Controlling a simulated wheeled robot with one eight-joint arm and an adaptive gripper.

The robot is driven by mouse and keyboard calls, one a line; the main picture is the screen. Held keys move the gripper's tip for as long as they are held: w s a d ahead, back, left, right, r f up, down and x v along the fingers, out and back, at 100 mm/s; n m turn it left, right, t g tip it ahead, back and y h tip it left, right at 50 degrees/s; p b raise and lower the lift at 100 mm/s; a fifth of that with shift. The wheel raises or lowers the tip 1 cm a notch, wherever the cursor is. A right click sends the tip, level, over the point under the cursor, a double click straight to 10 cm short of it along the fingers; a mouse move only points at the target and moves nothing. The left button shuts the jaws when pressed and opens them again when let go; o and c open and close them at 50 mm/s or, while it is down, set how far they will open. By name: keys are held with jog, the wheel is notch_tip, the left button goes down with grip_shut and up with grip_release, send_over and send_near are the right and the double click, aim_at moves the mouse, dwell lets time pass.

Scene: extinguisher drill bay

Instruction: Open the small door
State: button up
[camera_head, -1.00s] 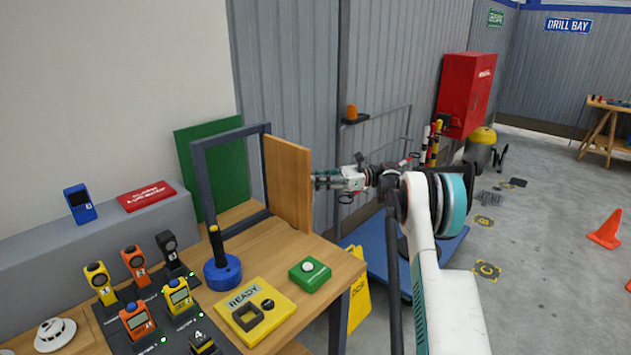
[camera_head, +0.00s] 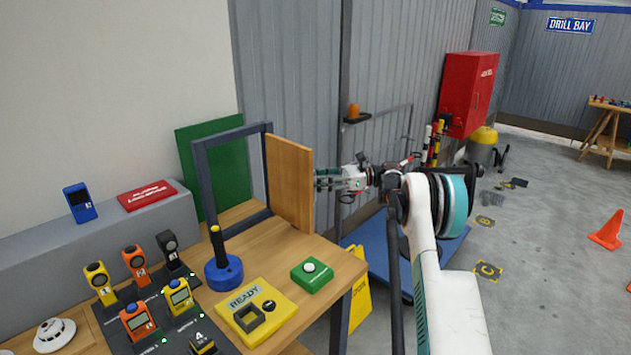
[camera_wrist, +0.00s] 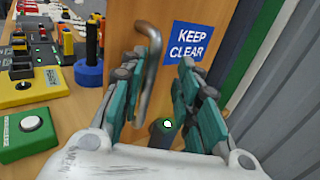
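The small door (camera_head: 289,185) is a wooden panel standing swung out from its dark frame (camera_head: 201,185) on the table, so the frame's opening is clear. The door also fills the middle of the wrist view (camera_wrist: 185,12), with a blue KEEP CLEAR sign (camera_wrist: 188,42) and a curved metal handle (camera_wrist: 152,72). My gripper (camera_head: 320,181) is at the door's right side in the head view. In the wrist view its fingers (camera_wrist: 168,60) are apart, with the handle between them, close to the left finger. I cannot tell whether they touch. The handle is hidden in the head view.
A blue-based post (camera_head: 223,272), a yellow READY box (camera_head: 240,325) and a green button box (camera_head: 312,284) stand on the table before the frame. A green panel (camera_head: 222,165) is behind it. A yellow floor sign (camera_head: 359,300) stands beside the table.

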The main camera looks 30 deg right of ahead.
jog(key=v, duration=1.1)
jog(key=shift+d, duration=0.3)
